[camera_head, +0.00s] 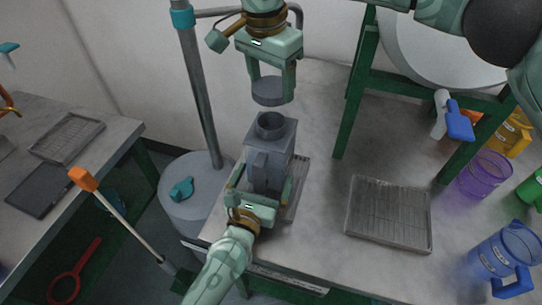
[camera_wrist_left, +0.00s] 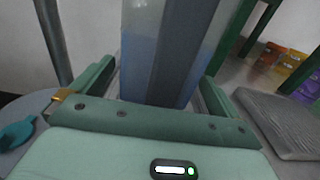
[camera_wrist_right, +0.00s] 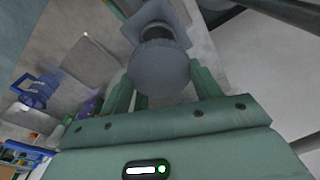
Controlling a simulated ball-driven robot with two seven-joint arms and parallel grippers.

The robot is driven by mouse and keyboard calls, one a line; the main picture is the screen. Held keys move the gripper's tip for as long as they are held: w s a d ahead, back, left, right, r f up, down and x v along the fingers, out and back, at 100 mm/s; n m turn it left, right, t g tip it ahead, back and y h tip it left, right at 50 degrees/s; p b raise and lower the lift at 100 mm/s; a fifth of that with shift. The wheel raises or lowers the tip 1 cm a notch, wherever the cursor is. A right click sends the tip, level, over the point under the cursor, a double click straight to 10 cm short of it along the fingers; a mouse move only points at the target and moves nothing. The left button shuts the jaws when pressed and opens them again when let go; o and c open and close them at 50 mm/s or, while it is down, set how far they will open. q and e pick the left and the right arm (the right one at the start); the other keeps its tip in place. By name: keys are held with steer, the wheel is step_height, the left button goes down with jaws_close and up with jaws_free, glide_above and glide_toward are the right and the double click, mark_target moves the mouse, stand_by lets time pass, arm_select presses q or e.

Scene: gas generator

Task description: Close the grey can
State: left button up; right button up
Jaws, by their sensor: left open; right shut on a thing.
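The grey can (camera_head: 270,145) stands upright on the table with its round neck (camera_head: 270,122) open at the top. My right gripper (camera_head: 270,88) is shut on a grey round lid (camera_head: 268,98) and holds it a little above the neck, apart from it. In the right wrist view the lid (camera_wrist_right: 160,70) partly covers the can (camera_wrist_right: 155,28) behind it. My left gripper (camera_head: 265,185) is open, with its fingers on either side of the can's lower body. The can's body (camera_wrist_left: 165,50) fills the space between these fingers in the left wrist view.
A grey tray (camera_head: 388,240) lies on the table right of the can. A green frame (camera_head: 355,95) stands behind it. A blue jug (camera_head: 500,255) and a purple container (camera_head: 484,172) stand at the right. A metal pole (camera_head: 198,90) rises at the left.

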arm_select(q)
steer(key=shift+w, duration=0.15)
steer(key=c, duration=1.2)
arm_select(e)
glide_above(270, 113)
steer(key=s, duration=0.3)
steer(key=shift+w+d+f, duration=0.1)
steer(key=shift+f, duration=2.4)
steer(key=shift+f, duration=0.85)
steer(key=shift+f, duration=0.55)
